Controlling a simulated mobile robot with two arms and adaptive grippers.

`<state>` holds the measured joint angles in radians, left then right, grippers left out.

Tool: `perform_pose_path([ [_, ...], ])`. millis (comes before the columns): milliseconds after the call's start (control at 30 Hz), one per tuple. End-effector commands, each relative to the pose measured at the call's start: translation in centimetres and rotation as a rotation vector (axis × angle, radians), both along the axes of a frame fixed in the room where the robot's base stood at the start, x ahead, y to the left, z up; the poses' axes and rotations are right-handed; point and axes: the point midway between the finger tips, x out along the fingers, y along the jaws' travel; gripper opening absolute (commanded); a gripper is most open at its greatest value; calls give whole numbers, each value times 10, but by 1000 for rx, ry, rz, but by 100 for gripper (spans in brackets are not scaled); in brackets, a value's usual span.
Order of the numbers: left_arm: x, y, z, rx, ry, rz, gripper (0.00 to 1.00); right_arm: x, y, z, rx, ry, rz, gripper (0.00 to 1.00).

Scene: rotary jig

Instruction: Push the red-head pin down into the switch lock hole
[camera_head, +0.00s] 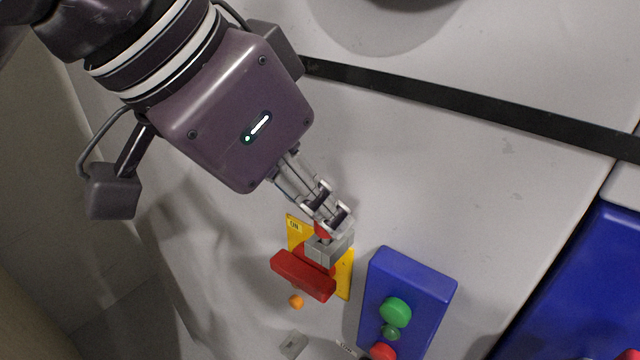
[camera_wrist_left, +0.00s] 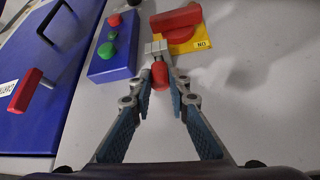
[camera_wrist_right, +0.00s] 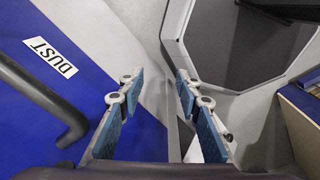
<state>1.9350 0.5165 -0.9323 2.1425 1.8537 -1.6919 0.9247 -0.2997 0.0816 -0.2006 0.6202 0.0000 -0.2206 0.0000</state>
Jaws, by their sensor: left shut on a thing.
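My left gripper (camera_head: 328,219) comes down from the upper left in the head view and is shut on the red-head pin (camera_head: 322,231). In the left wrist view the red head (camera_wrist_left: 160,75) shows between the two fingertips. The block is beside the red switch handle (camera_head: 303,275) on the yellow plate (camera_head: 344,284) marked ON. My right gripper (camera_wrist_right: 160,74) is open and empty in the right wrist view, away from the switch.
A blue button box (camera_head: 412,282) with green and red buttons stands close to the right of the switch. A small orange knob (camera_head: 296,301) is below the handle. A blue panel (camera_head: 585,290) is at the far right. The grey surface above the box is clear.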

Motion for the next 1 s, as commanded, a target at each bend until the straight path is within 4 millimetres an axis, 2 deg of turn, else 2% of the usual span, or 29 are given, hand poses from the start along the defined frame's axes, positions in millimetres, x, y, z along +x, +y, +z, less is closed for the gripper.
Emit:
perform_pose_path([
  [333, 0, 0, -1, 0, 0, 0, 0, -1, 2, 0, 3, 1, -1, 32],
  [367, 0, 0, -1, 0, 0, 0, 18, -1, 3, 0, 3, 1, -2, 32],
  [533, 0, 0, -1, 0, 0, 0, 36, -1, 3, 0, 3, 1, -2, 32],
  [833, 0, 1, 1, 1, -1, 1, 36, -2, 0, -1, 1, 1, -1, 32],
  [1000, -6, 7, 17, -3, -4, 2, 36, -1, 0, 0, 1, 1, -1, 32],
])
